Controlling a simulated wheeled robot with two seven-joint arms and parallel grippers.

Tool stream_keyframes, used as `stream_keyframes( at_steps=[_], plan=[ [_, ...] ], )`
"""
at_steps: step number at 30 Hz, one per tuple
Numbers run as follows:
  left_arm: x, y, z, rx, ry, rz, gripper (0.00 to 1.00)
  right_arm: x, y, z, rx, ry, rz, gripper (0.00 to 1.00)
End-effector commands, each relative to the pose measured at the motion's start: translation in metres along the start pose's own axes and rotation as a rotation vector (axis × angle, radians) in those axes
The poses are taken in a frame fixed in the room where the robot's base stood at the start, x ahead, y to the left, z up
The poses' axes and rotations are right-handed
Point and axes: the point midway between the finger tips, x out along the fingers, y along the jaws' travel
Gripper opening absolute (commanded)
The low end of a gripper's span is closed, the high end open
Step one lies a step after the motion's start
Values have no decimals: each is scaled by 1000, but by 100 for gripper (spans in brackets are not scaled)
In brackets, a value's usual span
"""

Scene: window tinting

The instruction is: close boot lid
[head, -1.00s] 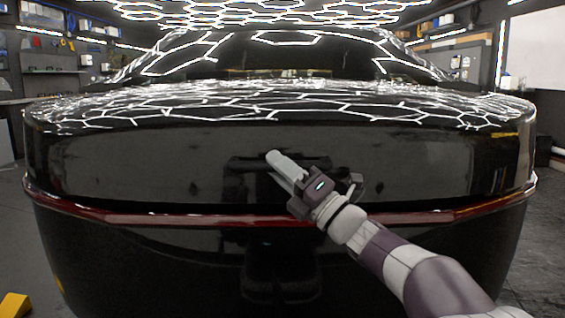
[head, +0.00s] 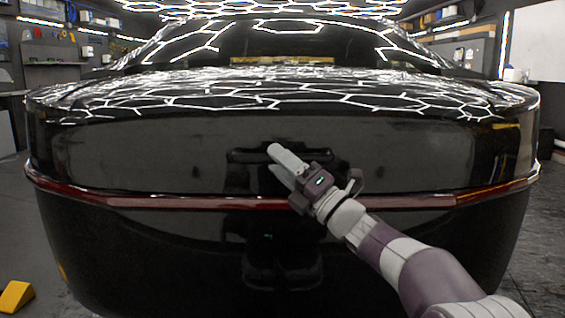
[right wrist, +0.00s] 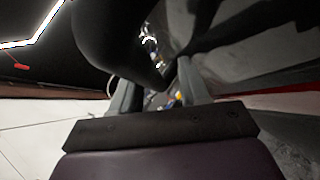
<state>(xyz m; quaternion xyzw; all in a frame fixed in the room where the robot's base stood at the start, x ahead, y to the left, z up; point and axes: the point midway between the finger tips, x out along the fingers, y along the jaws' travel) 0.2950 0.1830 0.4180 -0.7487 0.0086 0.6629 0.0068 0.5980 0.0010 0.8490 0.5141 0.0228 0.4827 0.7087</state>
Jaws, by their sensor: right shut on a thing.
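The glossy black boot lid (head: 130,155) spans the car's rear in the head view, and it looks down, with its lower edge close above the red light strip (head: 160,203). A dark recess or handle (head: 243,156) lies at the middle of its rear face. My right gripper (head: 279,160) reaches it from the lower right and is shut on the boot lid there. In the right wrist view, a dark rounded part (right wrist: 115,40) sits between the two grey fingers (right wrist: 157,85). The exact contact is hidden in the head view. My left gripper is out of view.
The black bumper (head: 130,245) lies below the strip. A yellow block (head: 15,297) is on the floor at the lower left. Shelves with tools (head: 60,45) line the back left wall. Grey floor shows on both sides of the car.

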Motion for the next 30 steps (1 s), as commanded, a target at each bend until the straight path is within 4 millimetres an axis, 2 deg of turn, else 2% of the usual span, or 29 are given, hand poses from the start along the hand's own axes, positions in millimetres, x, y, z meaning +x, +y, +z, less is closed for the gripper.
stream_keyframes(
  at_steps=[1, 5, 8, 18, 22, 25, 30],
  plan=[
    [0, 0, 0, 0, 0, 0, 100, -1, -6, -2, 6, 1, -13, 33],
    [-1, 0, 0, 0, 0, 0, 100, -5, -6, -1, 6, 0, -13, 33],
    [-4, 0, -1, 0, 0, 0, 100, -17, -4, 1, 7, -2, -14, 33],
    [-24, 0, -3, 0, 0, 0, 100, -90, 1, 2, 3, -4, -7, 33],
    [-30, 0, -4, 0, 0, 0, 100, -113, 2, 1, 2, -3, -4, 33],
    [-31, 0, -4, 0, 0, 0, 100, -124, 2, 0, 1, -1, -1, 33],
    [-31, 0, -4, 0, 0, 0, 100, -128, 2, -1, -1, 0, 2, 33]
  ],
)
